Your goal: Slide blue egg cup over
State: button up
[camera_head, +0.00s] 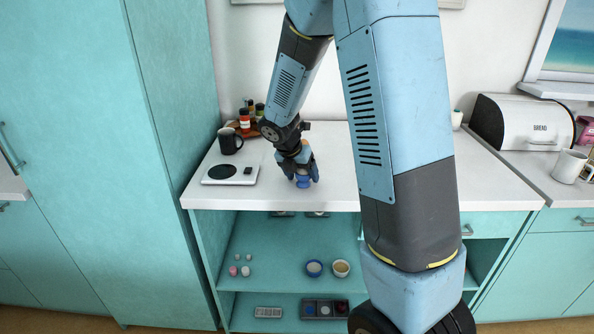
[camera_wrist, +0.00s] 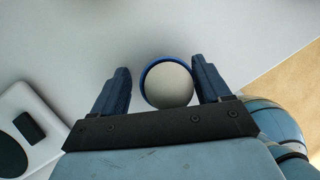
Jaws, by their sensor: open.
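The blue egg cup (camera_head: 303,182) stands on the white counter (camera_head: 335,184) near its front edge. In the wrist view I look down on its blue rim (camera_wrist: 143,77), with a pale egg-like round thing (camera_wrist: 169,84) filling it. My gripper (camera_wrist: 160,68) is open, with one finger on each side of the cup. The right finger is very close to the cup; contact cannot be told. A wider gap shows at the left finger. In the head view my gripper (camera_head: 299,170) points down over the cup and hides its upper part.
A white scale-like device (camera_head: 243,179) with a black disc lies left of the cup. A black mug (camera_head: 230,141) and several spice jars (camera_head: 245,119) stand behind it. The bread bin (camera_head: 516,121) is far right. Counter is bare right of the cup until my arm blocks the view.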

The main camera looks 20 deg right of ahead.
jog(key=shift+c, duration=0.2)
jog(key=c, duration=0.9)
jog(key=shift+c, duration=0.2)
jog(key=shift+d, duration=0.1)
